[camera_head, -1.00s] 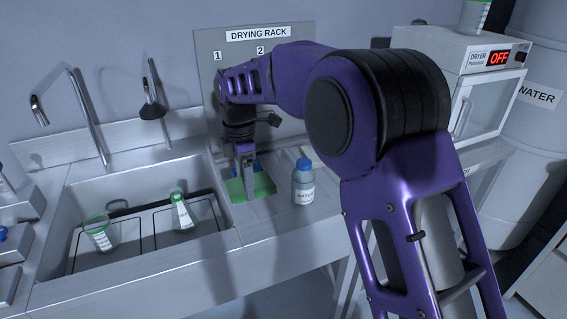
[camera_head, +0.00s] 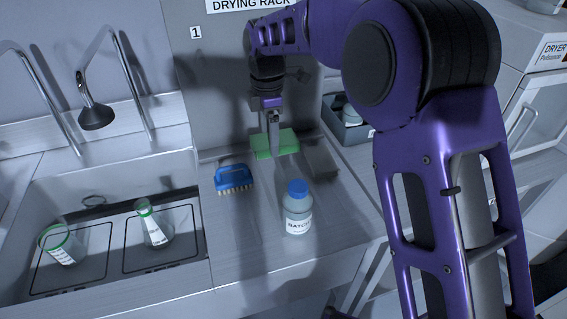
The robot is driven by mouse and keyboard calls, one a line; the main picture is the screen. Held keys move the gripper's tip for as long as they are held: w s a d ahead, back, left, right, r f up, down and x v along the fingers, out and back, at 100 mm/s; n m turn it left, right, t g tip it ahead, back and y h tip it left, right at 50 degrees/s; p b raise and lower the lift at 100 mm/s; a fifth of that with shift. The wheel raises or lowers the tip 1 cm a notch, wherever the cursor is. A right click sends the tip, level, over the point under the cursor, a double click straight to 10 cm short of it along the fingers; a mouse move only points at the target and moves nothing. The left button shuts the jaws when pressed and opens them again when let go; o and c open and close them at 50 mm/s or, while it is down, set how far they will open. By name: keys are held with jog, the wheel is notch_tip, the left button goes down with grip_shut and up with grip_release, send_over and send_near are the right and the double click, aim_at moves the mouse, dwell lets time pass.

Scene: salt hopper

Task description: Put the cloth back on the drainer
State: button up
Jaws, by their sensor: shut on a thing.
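The green cloth (camera_head: 289,143) is at the back of the ribbed metal drainer (camera_head: 255,225), to the right of the sink. My gripper (camera_head: 274,150) points down from above and is shut on the cloth. Its fingers hide part of the cloth. I cannot tell whether the cloth touches the drainer or is held slightly above it.
A blue brush (camera_head: 233,178) lies left of the cloth. A capped, labelled bottle (camera_head: 298,208) stands in front. A grey block (camera_head: 321,158) lies to the right. The sink (camera_head: 110,270) holds two green-rimmed vessels. The drainer's front left is clear.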

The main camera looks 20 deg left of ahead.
aim_at(272, 177)
jog(key=shift+w+f, duration=0.15)
jog(key=shift+f, duration=0.1)
notch_tip(272, 177, down, 10)
jog(key=shift+r+b, duration=0.25)
jog(key=shift+b, duration=0.1)
jog(key=shift+f, duration=0.15)
jog(key=o, duration=1)
jog(key=shift+o, duration=0.2)
notch_tip(272, 177, up, 12)
jog(key=shift+r+p, duration=0.2)
jog(key=shift+p, duration=0.25)
